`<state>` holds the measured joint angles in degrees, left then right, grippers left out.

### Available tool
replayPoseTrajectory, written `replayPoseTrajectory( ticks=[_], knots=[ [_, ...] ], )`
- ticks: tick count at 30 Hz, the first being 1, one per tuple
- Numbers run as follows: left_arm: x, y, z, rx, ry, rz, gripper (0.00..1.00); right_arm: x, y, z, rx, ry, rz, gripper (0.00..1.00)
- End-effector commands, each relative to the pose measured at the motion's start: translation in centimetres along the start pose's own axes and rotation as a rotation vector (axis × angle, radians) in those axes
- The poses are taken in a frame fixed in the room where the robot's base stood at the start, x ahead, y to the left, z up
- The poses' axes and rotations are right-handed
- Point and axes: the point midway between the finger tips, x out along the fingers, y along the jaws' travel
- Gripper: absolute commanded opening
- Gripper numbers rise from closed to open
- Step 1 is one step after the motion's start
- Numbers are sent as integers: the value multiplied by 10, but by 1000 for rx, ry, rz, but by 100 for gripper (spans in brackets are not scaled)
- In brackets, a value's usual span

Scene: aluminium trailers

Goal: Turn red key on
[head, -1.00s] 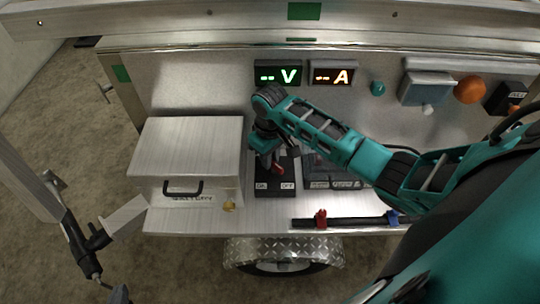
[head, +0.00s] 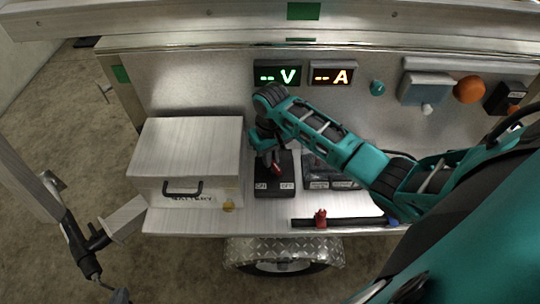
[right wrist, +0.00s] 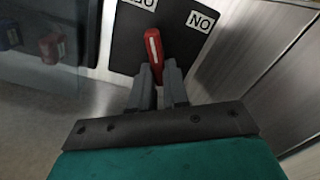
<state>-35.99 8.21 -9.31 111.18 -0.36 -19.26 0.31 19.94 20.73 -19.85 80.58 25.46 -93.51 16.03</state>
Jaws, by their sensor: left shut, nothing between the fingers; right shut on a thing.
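The red key (head: 276,168) stands on a black switch box (head: 262,182) with white ON and OFF labels, ON left and OFF right in the head view. The right wrist view shows the red key (right wrist: 154,50) upside down, its end between the two labels and leaning slightly towards OFF. My right gripper (right wrist: 160,76) is shut on the key; in the head view its fingers (head: 266,150) reach down over the box and partly hide the key. My left gripper is not clearly in view.
A lidded metal box (head: 188,150) stands left of the switch box. A dark bar with a red clamp (head: 320,218) lies along the front edge at right. Panel displays show V (head: 278,74) and A (head: 333,74). A grey unit (head: 424,90) and orange ball (head: 469,90) are at the right.

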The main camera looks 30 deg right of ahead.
Motion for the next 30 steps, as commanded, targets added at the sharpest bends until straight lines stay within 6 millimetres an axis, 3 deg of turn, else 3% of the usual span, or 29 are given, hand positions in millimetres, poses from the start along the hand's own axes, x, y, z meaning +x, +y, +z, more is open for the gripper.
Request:
replayPoseTrajectory(
  ticks=[30],
  knots=[
    [1,-1,-4,1,7,-1,0,-1,12,6,963,0,-3,0]
  ],
)
